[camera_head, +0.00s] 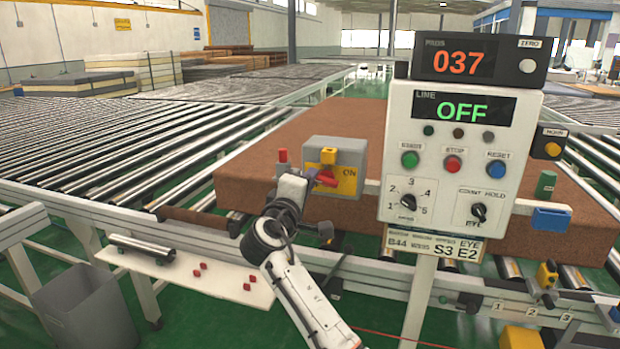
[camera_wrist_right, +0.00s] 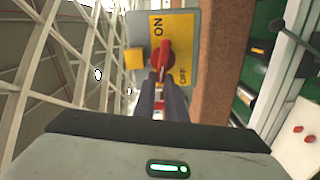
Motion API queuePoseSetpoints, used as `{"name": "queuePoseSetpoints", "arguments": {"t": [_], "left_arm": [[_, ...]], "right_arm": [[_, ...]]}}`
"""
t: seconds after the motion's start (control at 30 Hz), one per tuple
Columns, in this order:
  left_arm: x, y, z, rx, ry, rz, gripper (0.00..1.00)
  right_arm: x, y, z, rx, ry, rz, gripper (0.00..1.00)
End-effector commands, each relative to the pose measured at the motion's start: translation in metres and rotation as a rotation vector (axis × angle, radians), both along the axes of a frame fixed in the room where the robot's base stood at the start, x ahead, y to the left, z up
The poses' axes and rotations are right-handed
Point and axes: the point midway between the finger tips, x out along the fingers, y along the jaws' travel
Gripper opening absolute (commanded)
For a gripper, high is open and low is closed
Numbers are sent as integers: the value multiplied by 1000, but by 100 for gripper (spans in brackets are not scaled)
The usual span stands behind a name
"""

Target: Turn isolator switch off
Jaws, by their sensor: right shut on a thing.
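The isolator switch is a grey box (camera_head: 350,153) with a yellow face plate, mounted beside the brown mattress. Its red handle (camera_head: 327,178) shows near the middle of the plate, and it also appears in the right wrist view (camera_wrist_right: 166,55). The yellow plate (camera_wrist_right: 182,30) carries the words ON and OFF. My right gripper (camera_head: 311,179) reaches in from the front; its dark fingers (camera_wrist_right: 163,88) are closed on the near end of the red handle, partly hiding it. A yellow block (camera_wrist_right: 134,58) sits on the box's side. My left gripper is not in view.
The control panel (camera_head: 450,130) stands just right of the box; its display reads OFF, with 037 above. The brown mattress (camera_head: 245,165) lies on the roller conveyor behind. A white shelf (camera_head: 190,277) with small red pieces and a grey bin (camera_head: 85,310) are at front left.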

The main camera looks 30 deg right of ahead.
Motion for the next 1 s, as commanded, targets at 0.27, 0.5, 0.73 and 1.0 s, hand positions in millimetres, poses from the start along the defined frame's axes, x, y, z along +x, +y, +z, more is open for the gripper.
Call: {"name": "queuePoseSetpoints", "arguments": {"t": [0.27, 0.5, 0.73, 1.0], "left_arm": [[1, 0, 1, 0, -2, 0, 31], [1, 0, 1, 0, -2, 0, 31], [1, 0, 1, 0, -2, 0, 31], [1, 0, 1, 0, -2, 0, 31]], "right_arm": [[-2, -2, -12, -90, 126, -10, 0], [-2, -2, -13, -127, 168, -10, 0], [-2, -3, -12, -136, 177, -11, 0], [-2, -3, -12, -136, 176, -11, 16]]}}
